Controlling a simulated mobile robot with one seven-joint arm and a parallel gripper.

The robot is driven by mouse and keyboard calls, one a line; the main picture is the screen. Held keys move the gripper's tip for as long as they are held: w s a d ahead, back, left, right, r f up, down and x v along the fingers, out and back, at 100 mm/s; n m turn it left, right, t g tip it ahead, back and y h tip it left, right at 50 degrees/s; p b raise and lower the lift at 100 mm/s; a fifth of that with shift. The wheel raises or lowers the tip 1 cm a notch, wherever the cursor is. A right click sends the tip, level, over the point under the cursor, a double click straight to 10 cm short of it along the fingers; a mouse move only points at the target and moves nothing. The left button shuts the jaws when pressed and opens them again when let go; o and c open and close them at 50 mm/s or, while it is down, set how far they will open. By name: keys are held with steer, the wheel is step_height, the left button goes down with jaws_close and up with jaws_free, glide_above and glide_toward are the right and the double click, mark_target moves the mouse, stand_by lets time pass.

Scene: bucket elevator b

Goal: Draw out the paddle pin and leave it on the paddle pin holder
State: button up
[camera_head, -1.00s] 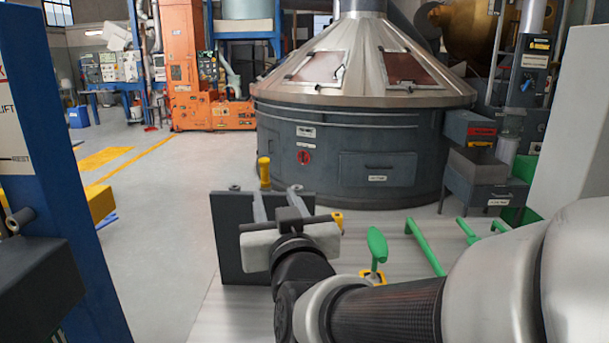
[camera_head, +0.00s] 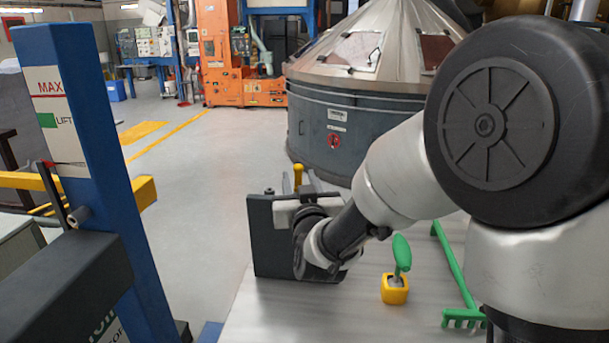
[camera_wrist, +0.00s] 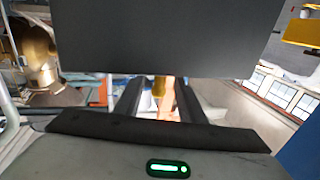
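My gripper (camera_wrist: 157,84) shows two dark fingers standing apart in the wrist view. In the head view, my gripper (camera_head: 310,184) is largely behind my arm, beside a dark upright plate (camera_head: 272,250). A yellow handle (camera_head: 298,176) stands just behind the plate. A green-handled tool (camera_head: 401,252) stands upright in a yellow block (camera_head: 395,289) on the table. I cannot tell which of these is the paddle pin or its holder.
A blue post (camera_head: 95,150) marked MAX and LIFT stands close on the left, with a yellow bar (camera_head: 145,193) behind it. A green rake-like tool (camera_head: 455,270) lies on the pale table (camera_head: 270,310). A large grey machine (camera_head: 350,125) stands behind. Floor is clear between post and table.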

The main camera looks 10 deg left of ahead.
steer(key=shift+x, duration=1.1)
jaws_close()
steer(key=shift+r, duration=0.8)
steer(key=shift+r+p, duration=1.4)
steer(key=shift+r, duration=1.2)
steer(key=shift+r, duration=0.1)
